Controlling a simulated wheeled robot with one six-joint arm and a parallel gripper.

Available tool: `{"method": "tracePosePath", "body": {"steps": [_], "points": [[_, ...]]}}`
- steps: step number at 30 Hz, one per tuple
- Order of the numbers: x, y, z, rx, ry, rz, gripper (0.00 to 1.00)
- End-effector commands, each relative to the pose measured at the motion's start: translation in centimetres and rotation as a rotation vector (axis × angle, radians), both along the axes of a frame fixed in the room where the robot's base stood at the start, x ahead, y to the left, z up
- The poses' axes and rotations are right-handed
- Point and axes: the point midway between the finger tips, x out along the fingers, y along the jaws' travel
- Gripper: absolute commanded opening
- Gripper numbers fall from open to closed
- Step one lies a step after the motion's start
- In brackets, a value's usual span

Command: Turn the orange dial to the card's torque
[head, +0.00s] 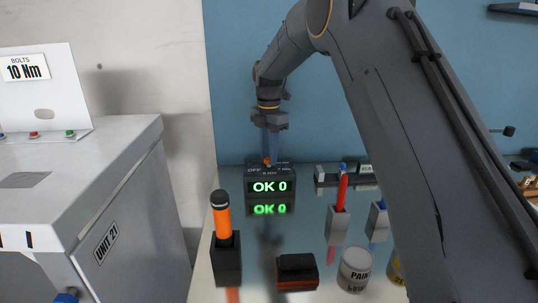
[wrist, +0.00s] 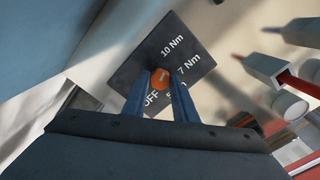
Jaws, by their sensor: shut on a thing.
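The card (head: 25,68) on the white panel at the left reads "BOLTS 10 Nm". The orange dial (wrist: 160,79) sits on a dark box whose top plate (wrist: 183,38) shows OFF, 10 Nm, 7 Nm and a partly covered label. In the head view the box's display (head: 270,187) reads "OK 0" in green. My gripper (wrist: 160,90) is shut on the dial, with one blue finger on each side. It also shows in the head view (head: 268,158), pointing down onto the box. I cannot tell which label the dial's mark points to.
A red tool (head: 341,192) stands in a grey holder to the right. A paint can (head: 355,269) and a dark red-based block (head: 297,271) are nearer. My arm covers the right side.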

Motion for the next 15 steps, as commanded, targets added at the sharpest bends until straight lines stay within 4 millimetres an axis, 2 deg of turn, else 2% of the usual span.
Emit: {"method": "tracePosePath", "body": {"steps": [7, 15], "points": [[0.12, 0.06, 0.24, 0.001, -0.005, 0.115, 0.03], [0.12, 0.06, 0.26, 0.002, -0.005, 0.163, 0.03]]}}
